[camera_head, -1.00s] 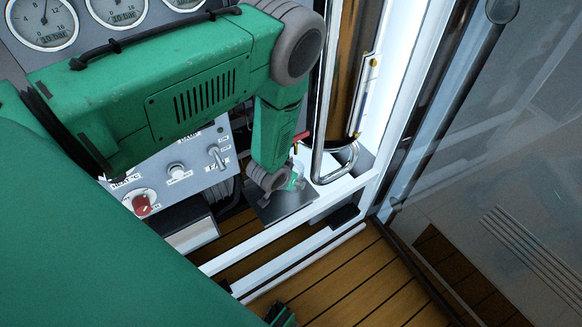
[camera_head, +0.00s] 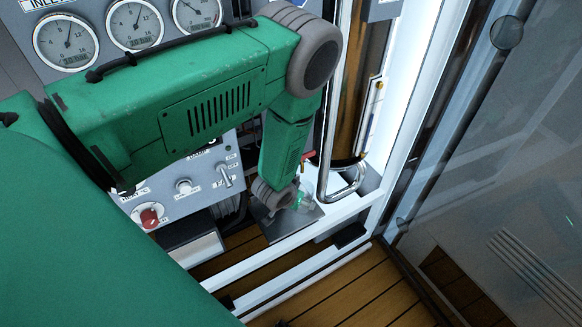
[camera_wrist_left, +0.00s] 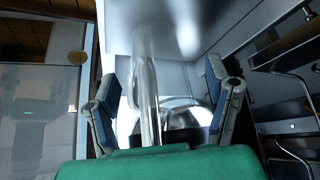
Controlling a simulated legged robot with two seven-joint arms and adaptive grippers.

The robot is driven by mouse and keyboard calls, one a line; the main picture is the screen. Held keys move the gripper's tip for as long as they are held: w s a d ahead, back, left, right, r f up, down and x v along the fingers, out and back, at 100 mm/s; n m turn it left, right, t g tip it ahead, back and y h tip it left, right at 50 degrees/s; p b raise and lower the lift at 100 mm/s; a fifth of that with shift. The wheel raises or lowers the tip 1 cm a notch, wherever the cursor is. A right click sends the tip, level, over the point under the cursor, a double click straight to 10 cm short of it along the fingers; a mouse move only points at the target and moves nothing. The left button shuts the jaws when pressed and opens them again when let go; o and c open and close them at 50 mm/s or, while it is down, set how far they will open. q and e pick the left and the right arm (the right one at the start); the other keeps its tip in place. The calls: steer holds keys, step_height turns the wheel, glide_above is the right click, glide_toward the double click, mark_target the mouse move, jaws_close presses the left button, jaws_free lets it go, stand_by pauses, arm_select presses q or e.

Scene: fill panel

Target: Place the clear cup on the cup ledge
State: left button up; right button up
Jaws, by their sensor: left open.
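A clear, greenish cup (camera_head: 304,201) is at the dark metal ledge plate (camera_head: 293,220), below the chrome pipe. It looks upright on the plate, but its base is hard to make out. My left gripper (camera_wrist_left: 160,75) is open, its two blue-padded fingers wide apart in the left wrist view. In the head view my left wrist is just left of the cup, and the fingers are mostly hidden. Between the fingers the wrist view shows faint transparent and shiny shapes; I cannot separate cup from pipe there. My right gripper is not clearly visible.
A curved chrome pipe (camera_head: 327,160) stands close behind the cup. A grey control panel with a red knob (camera_head: 150,216) and gauges (camera_head: 66,41) lies to the left. A white frame (camera_head: 366,212) and a glass door (camera_head: 500,170) bound the right. Wooden floor shows below.

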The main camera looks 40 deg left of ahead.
arm_select(q)
steer(key=p+v, duration=0.2)
steer(key=v, duration=0.7)
steer(key=shift+s+r, duration=0.15)
steer(key=shift+r, duration=0.1)
steer(key=shift+d, duration=0.15)
steer(key=shift+s, duration=0.1)
